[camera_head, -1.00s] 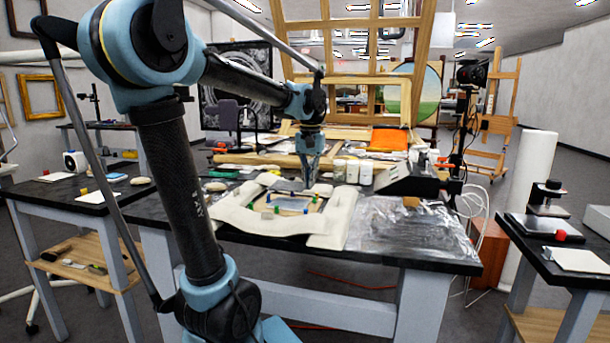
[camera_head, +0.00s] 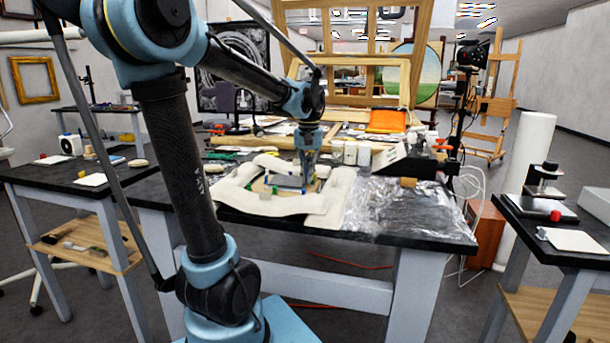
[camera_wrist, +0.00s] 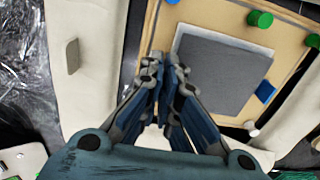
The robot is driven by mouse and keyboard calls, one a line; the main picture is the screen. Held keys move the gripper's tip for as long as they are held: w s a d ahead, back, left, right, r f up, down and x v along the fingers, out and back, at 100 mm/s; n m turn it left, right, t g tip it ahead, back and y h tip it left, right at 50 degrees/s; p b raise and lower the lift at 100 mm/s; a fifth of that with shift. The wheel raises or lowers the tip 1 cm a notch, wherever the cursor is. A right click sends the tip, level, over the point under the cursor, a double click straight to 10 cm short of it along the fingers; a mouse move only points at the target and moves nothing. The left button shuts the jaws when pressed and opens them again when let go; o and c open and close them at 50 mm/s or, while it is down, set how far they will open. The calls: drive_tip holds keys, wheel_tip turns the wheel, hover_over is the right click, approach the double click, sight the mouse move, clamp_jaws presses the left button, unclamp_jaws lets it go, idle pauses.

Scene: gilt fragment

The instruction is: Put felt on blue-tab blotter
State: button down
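A flat grey square pad, perhaps the felt (camera_wrist: 215,75), lies over a paler square on a tan board (camera_wrist: 285,30). In the head view the grey pad (camera_head: 287,182) is in the middle of the cluttered table. My gripper (camera_wrist: 165,68) is at the pad's left edge in the wrist view, its fingers close together. I see nothing clearly between the fingertips, and they hide part of that edge. A blue tab (camera_wrist: 265,91) stands beside the pad. A pale card with a small bluish piece (camera_head: 542,233) lies on the right table; I cannot tell whether it is the blue-tab blotter.
White padded rolls (camera_head: 260,205) surround the board. Green tabs (camera_wrist: 260,19) stand on it. Crumpled clear film (camera_head: 405,210) and a brown block (camera_head: 408,182) lie to the right. White jars (camera_head: 350,153) stand behind. A side table (camera_head: 50,175) at left holds cards and coloured blocks.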

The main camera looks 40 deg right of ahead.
drive_tip(key=shift+f, duration=0.45)
idle(0.7)
drive_tip(key=c, duration=1.7)
unclamp_jaws()
drive_tip(key=shift+r, duration=0.15)
wheel_tip(320, 180, up, 12)
drive_tip(key=shift+f, duration=0.15)
